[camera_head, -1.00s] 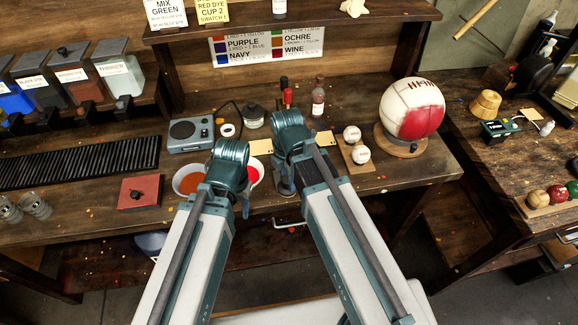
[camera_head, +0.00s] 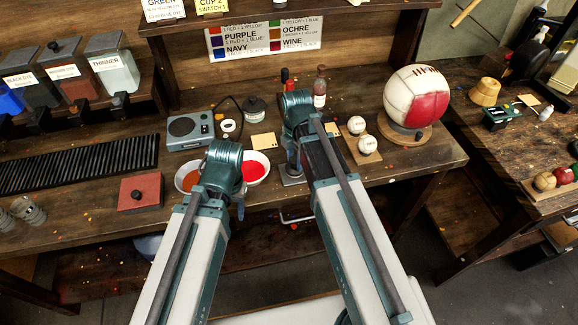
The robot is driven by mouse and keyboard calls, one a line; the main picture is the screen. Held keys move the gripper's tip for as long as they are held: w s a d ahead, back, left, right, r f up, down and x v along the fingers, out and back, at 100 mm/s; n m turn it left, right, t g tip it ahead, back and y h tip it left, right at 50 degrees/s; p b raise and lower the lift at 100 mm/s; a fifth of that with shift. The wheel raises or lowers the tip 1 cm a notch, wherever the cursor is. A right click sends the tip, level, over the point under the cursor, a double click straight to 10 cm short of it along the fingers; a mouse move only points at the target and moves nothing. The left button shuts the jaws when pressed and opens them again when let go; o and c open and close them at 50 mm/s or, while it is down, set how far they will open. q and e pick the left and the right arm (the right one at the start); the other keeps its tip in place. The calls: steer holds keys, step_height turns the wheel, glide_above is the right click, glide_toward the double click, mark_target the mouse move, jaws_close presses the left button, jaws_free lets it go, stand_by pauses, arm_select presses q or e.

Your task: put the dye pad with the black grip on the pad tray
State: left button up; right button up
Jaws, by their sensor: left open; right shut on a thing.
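My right gripper (camera_head: 292,160) points down just beyond the table's front middle. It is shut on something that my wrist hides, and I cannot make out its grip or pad. A small grey plate (camera_head: 291,179) lies below it; I cannot tell whether it is the pad tray.
A bowl of orange dye (camera_head: 187,178) stands left of the red one. A grey scale-like box (camera_head: 190,130) and a black ribbed rack (camera_head: 80,165) are behind and left. Baseballs (camera_head: 367,145) and a large red-white ball (camera_head: 415,97) stand right. Bare table lies between the red square and the orange bowl.

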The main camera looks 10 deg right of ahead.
steer(key=shift+f, duration=0.3)
steer(key=shift+r, duration=0.1)
steer(key=shift+d, duration=0.2)
steer(key=o, duration=0.7)
steer(key=shift+a, duration=0.1)
steer(key=o, duration=0.5)
arm_select(q)
steer(key=shift+f, duration=0.3)
